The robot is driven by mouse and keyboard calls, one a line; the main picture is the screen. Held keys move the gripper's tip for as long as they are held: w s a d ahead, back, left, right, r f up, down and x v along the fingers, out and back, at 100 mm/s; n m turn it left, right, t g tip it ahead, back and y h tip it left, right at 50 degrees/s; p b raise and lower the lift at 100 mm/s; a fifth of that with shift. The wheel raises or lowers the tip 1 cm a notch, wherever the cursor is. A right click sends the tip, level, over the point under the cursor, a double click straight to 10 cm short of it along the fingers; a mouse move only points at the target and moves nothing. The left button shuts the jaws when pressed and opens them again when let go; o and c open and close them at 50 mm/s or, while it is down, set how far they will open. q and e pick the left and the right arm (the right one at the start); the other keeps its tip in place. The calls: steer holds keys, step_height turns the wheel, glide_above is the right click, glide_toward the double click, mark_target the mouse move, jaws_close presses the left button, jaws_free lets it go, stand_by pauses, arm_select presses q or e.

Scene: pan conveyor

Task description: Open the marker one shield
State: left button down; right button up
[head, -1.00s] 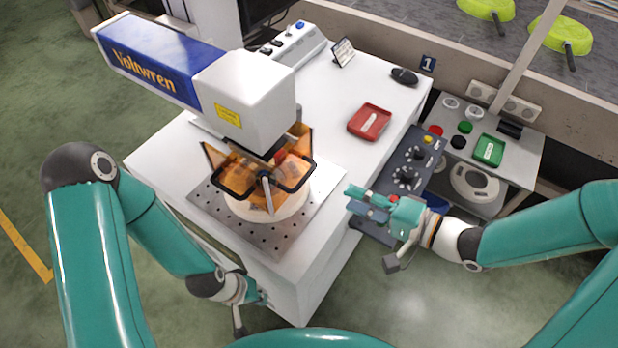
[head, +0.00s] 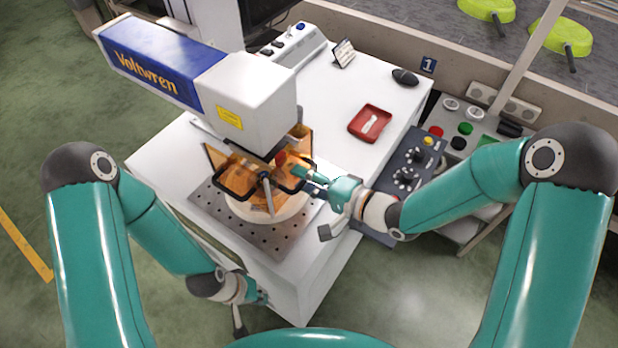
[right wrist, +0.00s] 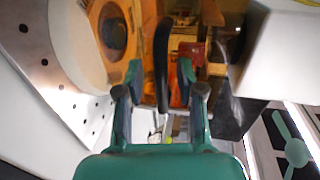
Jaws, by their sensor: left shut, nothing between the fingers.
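The marker (head: 245,90), with a blue "Voltwren" side and a white head, stands over a perforated metal plate. Its orange see-through shield (head: 235,180) sits below the head around a pale round base, with a black handle (head: 287,188) across its front. My right gripper (head: 306,180) is at the handle's right side. In the right wrist view its open fingers (right wrist: 158,82) stand on either side of the black handle (right wrist: 162,60), with gaps visible. My left gripper (head: 260,297) is shut and empty, low beside the white table's front side.
The perforated plate (head: 270,235) lies under the marker on the white table (head: 335,110). A red tray (head: 371,124), a black mouse (head: 405,77) and a small sign (head: 343,53) are behind. A dark control box with knobs (head: 405,176) is beside my right forearm.

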steer(key=shift+c, duration=0.3)
jaws_close()
step_height(320, 180, up, 12)
steer(key=p, duration=0.8)
steer(key=shift+f+p, duration=0.2)
steer(key=shift+p, duration=0.2)
steer(key=shift+f, duration=0.1)
steer(key=shift+o, duration=0.3)
jaws_free()
